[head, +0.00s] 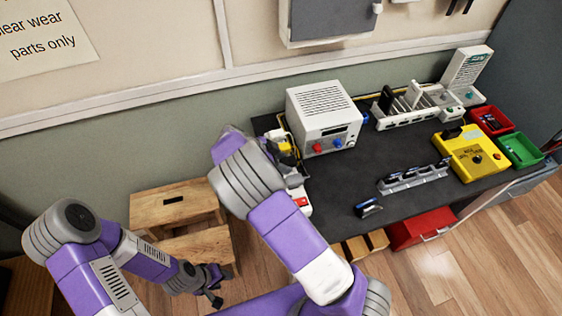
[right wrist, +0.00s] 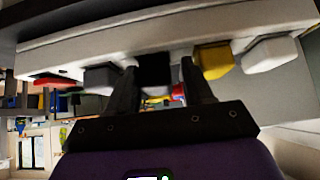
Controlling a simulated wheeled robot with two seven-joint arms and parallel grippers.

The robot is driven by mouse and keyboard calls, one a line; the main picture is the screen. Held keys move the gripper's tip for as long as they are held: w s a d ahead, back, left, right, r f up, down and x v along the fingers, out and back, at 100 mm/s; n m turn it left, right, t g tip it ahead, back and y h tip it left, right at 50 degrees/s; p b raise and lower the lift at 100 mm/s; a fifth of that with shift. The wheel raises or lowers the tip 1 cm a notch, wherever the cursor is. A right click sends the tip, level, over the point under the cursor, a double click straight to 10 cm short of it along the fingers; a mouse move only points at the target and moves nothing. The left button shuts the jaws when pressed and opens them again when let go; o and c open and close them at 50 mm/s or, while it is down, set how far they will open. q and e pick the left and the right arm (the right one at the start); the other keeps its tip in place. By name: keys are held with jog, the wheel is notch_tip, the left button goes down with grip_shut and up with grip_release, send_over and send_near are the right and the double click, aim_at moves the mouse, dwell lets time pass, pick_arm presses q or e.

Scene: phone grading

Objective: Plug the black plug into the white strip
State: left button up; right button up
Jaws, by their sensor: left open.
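The white strip (head: 304,204) lies along the left end of the dark table, partly hidden by my right arm. A red switch shows near its front end. In the right wrist view the strip (right wrist: 90,38) crosses the top, and the black plug (right wrist: 154,70) sits against it beside a yellow plug (right wrist: 215,60). My right gripper (right wrist: 160,75) has its fingers apart on either side of the black plug, with a gap at the right finger. Whether the plug is fully seated cannot be told. My left gripper (head: 214,288) is open and empty, low beside the wooden step.
A white power supply (head: 325,112) stands just right of the strip. A wooden step stool (head: 175,203) is left of the table. A phone rack (head: 413,179), a loose phone (head: 368,208), a yellow box (head: 472,152) and red and green bins lie further right.

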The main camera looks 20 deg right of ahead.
jog(key=shift+s+f, duration=0.4)
jog(key=shift+f, duration=0.05)
jog(key=p+v, duration=0.1)
jog(key=v, duration=0.7)
jog(key=shift+w+r, duration=0.3)
jog(key=shift+w, duration=0.1)
jog(key=shift+d, duration=0.1)
